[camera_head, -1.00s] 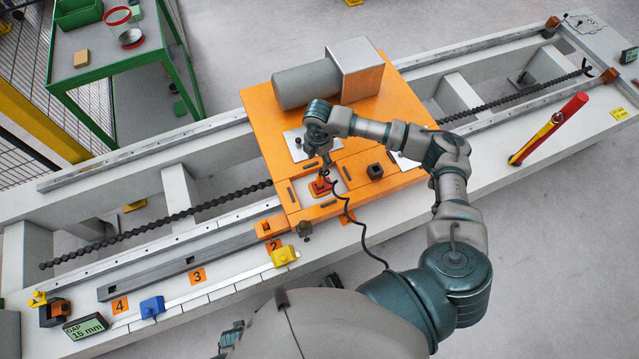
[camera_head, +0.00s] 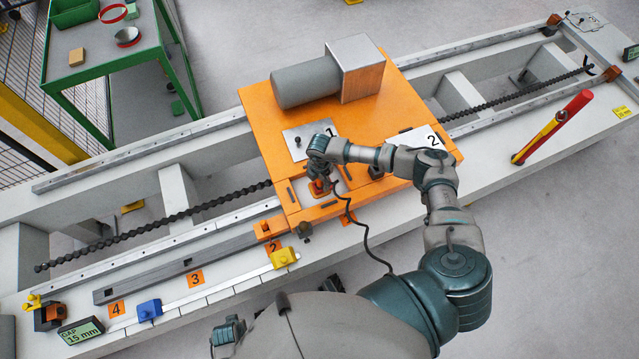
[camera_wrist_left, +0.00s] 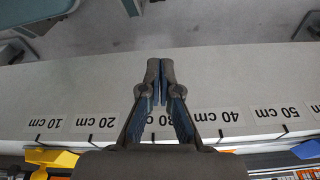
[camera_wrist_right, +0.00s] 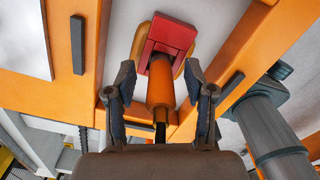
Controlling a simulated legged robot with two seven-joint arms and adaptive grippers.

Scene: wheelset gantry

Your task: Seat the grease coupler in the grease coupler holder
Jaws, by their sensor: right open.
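The grease coupler, an orange cylinder (camera_wrist_right: 160,88) with a black hose at its near end, shows in the right wrist view. Its far end meets a red block (camera_wrist_right: 172,36) on an orange rounded base, which looks like the holder; how deep it sits there is hidden. My right gripper (camera_wrist_right: 160,92) is open, one finger on each side of the coupler with gaps between. In the head view the right gripper (camera_head: 318,184) is over the front of the orange carriage and covers most of the coupler. My left gripper (camera_wrist_left: 155,72) is shut and empty above the scale.
The orange carriage (camera_head: 258,112) carries a grey motor-like cylinder (camera_head: 308,82) and plates marked 1 and 2. The black hose (camera_head: 362,232) hangs over the front edge. A yellow block (camera_head: 283,257) and blue block (camera_head: 150,309) sit on the front scale. A red-yellow tool (camera_head: 553,127) is at right.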

